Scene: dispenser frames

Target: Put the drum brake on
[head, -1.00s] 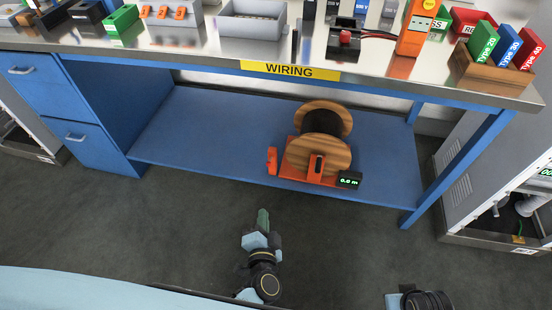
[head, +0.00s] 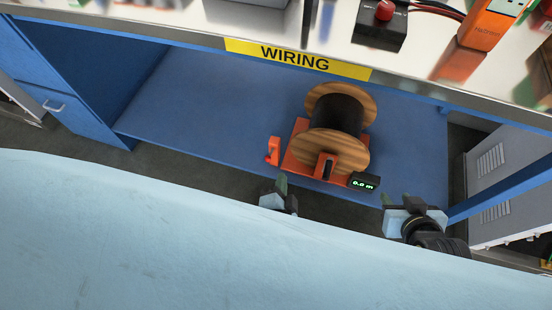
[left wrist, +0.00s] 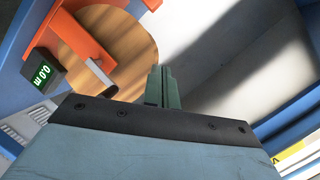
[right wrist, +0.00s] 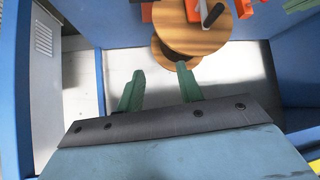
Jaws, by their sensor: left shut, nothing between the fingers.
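A cable drum (head: 338,120) with wooden flanges and a dark core sits on an orange stand (head: 300,160) on the blue lower shelf. An orange post with a dark lever (head: 326,167) stands against its near flange; the lever also shows in the left wrist view (left wrist: 100,68) and right wrist view (right wrist: 213,15). I cannot tell whether the brake is on. My left gripper (head: 281,182) is shut and empty, in front of the stand, apart from the lever; its fingers show in the left wrist view (left wrist: 160,85). My right gripper (head: 397,200) is open and empty, right of the stand.
A display (head: 364,182) reading 0.0 m sits at the stand's right corner. A separate orange block (head: 273,150) stands to its left. The bench top with its WIRING label (head: 297,58) overhangs the shelf (head: 200,110). A blue leg and grey cabinet (head: 495,175) are at right.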

